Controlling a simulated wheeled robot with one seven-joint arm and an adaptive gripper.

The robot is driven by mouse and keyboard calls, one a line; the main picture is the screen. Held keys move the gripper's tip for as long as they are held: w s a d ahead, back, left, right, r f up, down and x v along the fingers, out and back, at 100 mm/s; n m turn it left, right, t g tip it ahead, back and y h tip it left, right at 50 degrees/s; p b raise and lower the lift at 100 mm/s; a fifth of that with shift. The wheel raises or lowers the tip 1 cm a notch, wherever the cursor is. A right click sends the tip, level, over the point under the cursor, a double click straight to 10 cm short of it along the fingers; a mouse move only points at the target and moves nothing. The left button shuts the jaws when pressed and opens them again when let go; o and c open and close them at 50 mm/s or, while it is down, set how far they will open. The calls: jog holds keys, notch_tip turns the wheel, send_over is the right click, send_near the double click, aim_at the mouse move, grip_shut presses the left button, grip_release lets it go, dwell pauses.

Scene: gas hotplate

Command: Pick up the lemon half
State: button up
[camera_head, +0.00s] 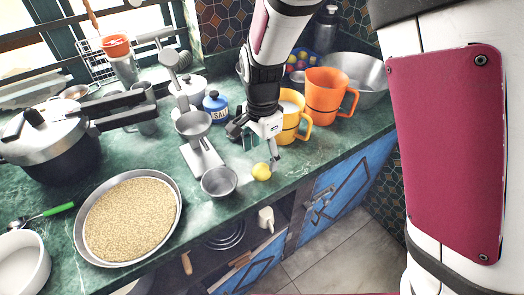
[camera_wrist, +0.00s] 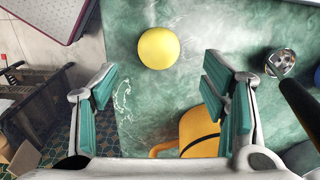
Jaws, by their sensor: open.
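The lemon half (camera_head: 261,171) is a small round yellow thing on the green marble counter (camera_head: 225,235), near its front edge. In the wrist view the lemon half (camera_wrist: 158,48) lies on the counter beyond my fingertips, roughly midway between them. My gripper (camera_head: 262,150) is just above and beside the lemon half in the head view, apart from it as far as I can tell. In the wrist view my gripper (camera_wrist: 168,95) is open, with its two teal-padded fingers spread and nothing between them. The underside of the lemon half is hidden.
A yellow mug (camera_head: 291,122) and an orange mug (camera_head: 322,98) stand close to the right of my gripper. A metal juicer or grinder with a small metal bowl (camera_head: 219,181) is at the left. A pan of grain (camera_head: 130,215) and a pressure cooker (camera_head: 50,145) stand farther left.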

aim_at(262, 166)
jog(key=f, duration=0.5)
jog(key=shift+s, duration=0.2)
jog(key=shift+c, duration=0.4)
jog(key=c, duration=1.1)
